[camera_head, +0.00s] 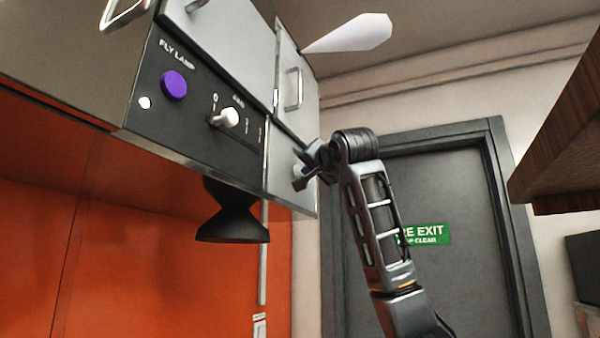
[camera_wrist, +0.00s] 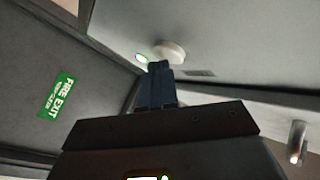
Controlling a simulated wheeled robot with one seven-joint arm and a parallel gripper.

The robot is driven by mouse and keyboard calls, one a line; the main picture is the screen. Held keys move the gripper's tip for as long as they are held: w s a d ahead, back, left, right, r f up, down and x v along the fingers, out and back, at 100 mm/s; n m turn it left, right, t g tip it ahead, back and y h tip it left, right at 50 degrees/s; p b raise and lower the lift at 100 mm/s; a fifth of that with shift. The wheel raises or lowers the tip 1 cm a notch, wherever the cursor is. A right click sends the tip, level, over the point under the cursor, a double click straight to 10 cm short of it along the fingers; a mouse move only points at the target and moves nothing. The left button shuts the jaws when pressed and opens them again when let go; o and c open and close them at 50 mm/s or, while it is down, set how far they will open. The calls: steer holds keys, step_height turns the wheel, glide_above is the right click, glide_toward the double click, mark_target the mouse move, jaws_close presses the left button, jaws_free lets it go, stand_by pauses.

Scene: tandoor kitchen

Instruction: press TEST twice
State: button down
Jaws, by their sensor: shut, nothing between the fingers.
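A round white button (camera_wrist: 172,48) sits on a pale panel in the wrist view, with a lit green lamp (camera_wrist: 141,58) beside it. A small dark label (camera_wrist: 198,73) near it is unreadable, so I cannot confirm the word TEST. My gripper (camera_wrist: 160,67) is shut and empty, its fingertips at the lower edge of the button in the picture. I cannot tell whether they touch it. In the head view my gripper (camera_head: 303,178) is at the right end section of the overhead cabinet, largely covering the button there.
A dark panel (camera_head: 180,130) left of my gripper carries a purple FLY LAMP button (camera_head: 174,85) and a white fan knob (camera_head: 228,117). A black hourglass-shaped fixture (camera_head: 233,215) hangs below. A wooden shelf (camera_head: 560,130) juts in at right. A grey door (camera_head: 450,180) stands behind.

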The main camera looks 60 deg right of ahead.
steer(key=shift+s, duration=0.65)
steer(key=shift+s+d+b, duration=0.15)
steer(key=shift+s+b, duration=0.05)
steer(key=shift+s, duration=1.05)
steer(key=shift+s+d+b, duration=0.1)
steer(key=shift+s+b, duration=0.1)
steer(key=shift+s, duration=1.05)
stand_by(0.7)
steer(key=shift+s+d+p, duration=0.15)
steer(key=shift+s+p, duration=0.15)
steer(key=shift+s, duration=1.65)
steer(key=shift+w, duration=0.15)
